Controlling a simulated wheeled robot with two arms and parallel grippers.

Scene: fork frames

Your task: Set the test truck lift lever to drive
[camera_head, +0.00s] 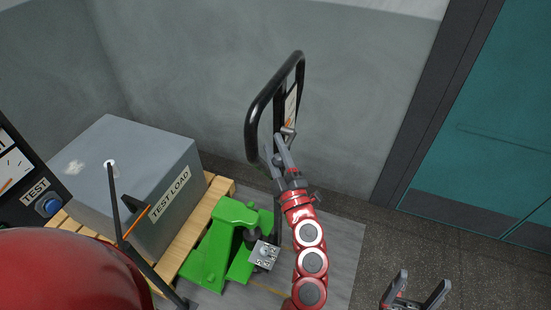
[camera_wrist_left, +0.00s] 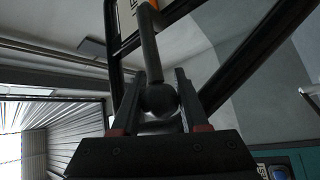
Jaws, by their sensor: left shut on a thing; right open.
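The green pallet truck (camera_head: 215,245) stands at the loaded pallet, with its black loop handle (camera_head: 262,105) rising beside the wall. My left gripper (camera_head: 281,145) is at the lower part of the handle loop. In the left wrist view, the dark lift lever (camera_wrist_left: 148,45) runs down to a round knob (camera_wrist_left: 160,98) between the fingers, and the gripper is shut on it. The lever's set position cannot be read here. My right gripper (camera_head: 415,292) is open and empty at the lower right of the head view.
A grey box marked TEST LOAD (camera_head: 125,160) sits on the wooden pallet (camera_head: 222,187). A dark panel with a blue button (camera_head: 47,206) and a thin post (camera_head: 116,205) stand at left. The grey wall is close behind the handle. Floor is clear before the teal door (camera_head: 490,130).

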